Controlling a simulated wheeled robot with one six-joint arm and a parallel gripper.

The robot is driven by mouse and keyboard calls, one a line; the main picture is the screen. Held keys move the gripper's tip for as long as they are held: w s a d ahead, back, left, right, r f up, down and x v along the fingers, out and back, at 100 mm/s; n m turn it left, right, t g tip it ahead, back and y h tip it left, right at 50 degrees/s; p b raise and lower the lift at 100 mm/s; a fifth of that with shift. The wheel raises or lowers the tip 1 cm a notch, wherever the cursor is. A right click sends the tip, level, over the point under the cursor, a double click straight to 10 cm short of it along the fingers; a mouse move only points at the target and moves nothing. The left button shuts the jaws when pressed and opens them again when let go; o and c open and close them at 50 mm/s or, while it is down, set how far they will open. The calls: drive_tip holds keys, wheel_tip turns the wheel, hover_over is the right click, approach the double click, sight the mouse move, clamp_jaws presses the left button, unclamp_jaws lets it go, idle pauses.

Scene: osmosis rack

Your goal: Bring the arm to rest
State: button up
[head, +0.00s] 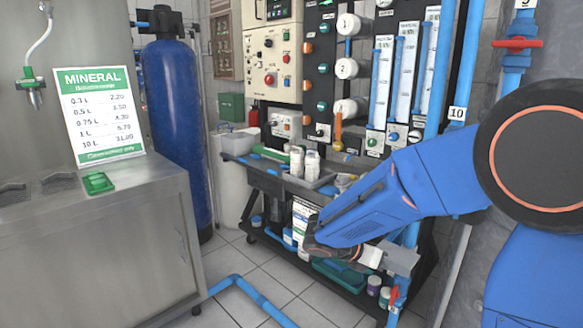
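My blue arm comes in from the right side of the head view. Its dark round elbow joint with an orange ring is at the right edge, and the forearm slopes down to the left to a dark wrist. My gripper (402,260) is a small grey shape to the right of the wrist, in front of the lower part of the dark cart (262,180). The fingers are small and partly hidden, so I cannot tell whether they are open or shut. I see no object held in it.
A steel counter (95,250) with a MINERAL price sign (98,115) stands at the left. A tall blue tank (175,125) is behind it. A blue floor pipe (262,300) crosses the tiles.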

drive_tip(key=s+r+m+y, duration=0.1)
drive_tip(key=s+m+y, duration=0.2)
drive_tip(key=s+m, duration=0.5)
drive_tip(key=s+r+m+t+y, duration=0.1)
drive_tip(key=s+m+y, duration=0.3)
drive_tip(key=s+m, duration=0.5)
drive_tip(key=s+d+r+m+t+y, duration=0.1)
drive_tip(key=s+r+m+y, duration=0.2)
drive_tip(key=s+m, duration=0.5)
drive_tip(key=shift+s+r+y, duration=0.15)
drive_tip(key=shift+s+y, duration=0.25)
drive_tip(key=shift+y, duration=0.2)
